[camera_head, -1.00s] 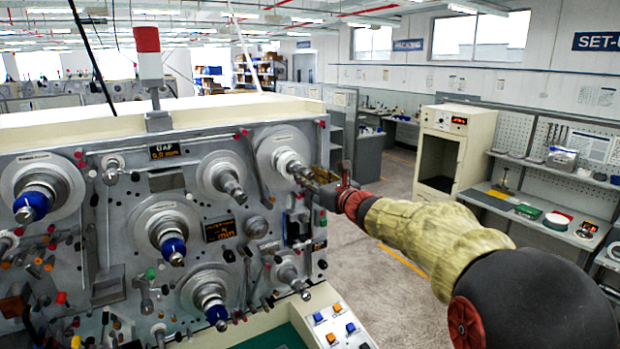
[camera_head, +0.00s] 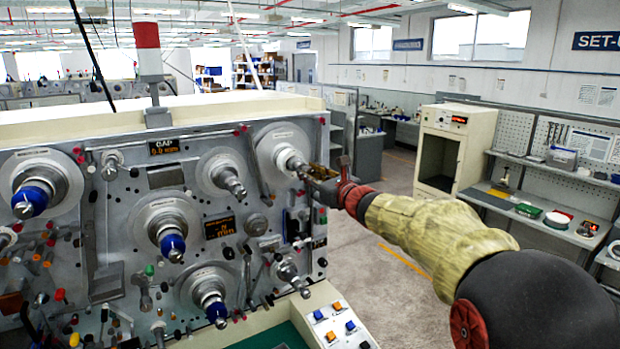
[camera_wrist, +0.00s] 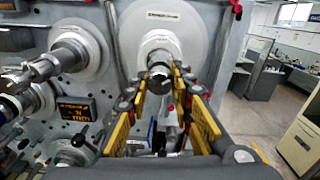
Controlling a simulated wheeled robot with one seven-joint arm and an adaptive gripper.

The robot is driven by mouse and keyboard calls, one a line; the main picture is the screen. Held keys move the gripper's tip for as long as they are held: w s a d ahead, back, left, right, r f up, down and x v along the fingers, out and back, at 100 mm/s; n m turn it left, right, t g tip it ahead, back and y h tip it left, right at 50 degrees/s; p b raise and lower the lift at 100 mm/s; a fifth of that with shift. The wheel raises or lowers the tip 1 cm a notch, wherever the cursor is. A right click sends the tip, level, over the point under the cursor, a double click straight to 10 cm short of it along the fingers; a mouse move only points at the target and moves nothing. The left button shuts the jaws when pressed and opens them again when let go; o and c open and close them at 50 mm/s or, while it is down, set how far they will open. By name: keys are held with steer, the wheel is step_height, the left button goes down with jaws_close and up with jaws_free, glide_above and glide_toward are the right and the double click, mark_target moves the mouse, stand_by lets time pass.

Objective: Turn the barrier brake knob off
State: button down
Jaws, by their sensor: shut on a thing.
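The knob (camera_wrist: 159,74) is the dark, round end of a metal spindle in front of a pale disc (camera_wrist: 160,35) at the machine's upper right. A label above it is too small to read. My gripper (camera_wrist: 160,82) has its yellow-padded fingers on either side of this knob and is shut on it. In the head view, my gripper (camera_head: 309,171) meets the tip of the same spindle (camera_head: 290,158) from the right. The fingers partly hide the knob, and I cannot tell how far it is turned.
Other spindles, some with blue ends (camera_head: 172,245), stand out from the grey panel to the left. A small lever (camera_wrist: 83,137) and a dark display (camera_wrist: 75,109) sit lower left in the wrist view. Open floor (camera_head: 395,270) lies right of the machine.

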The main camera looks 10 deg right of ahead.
steer(key=n+b, duration=0.1)
steer(key=b, duration=0.1)
steer(key=n+b, duration=0.1)
steer(key=b, duration=0.1)
steer(key=shift+f, duration=0.3)
steer(key=n+b, duration=0.3)
steer(key=b, duration=0.2)
steer(key=shift+n, duration=0.3)
steer(key=n+b, duration=0.3)
steer(key=b, duration=0.1)
steer(key=shift+d+r, duration=0.1)
steer(key=shift+r+n+b, duration=0.15)
steer(key=shift+n+b, duration=1.05)
steer(key=shift+b, duration=0.2)
steer(key=c, duration=1.7)
jaws_free()
steer(key=shift+o, duration=0.8)
steer(key=shift+r, duration=0.1)
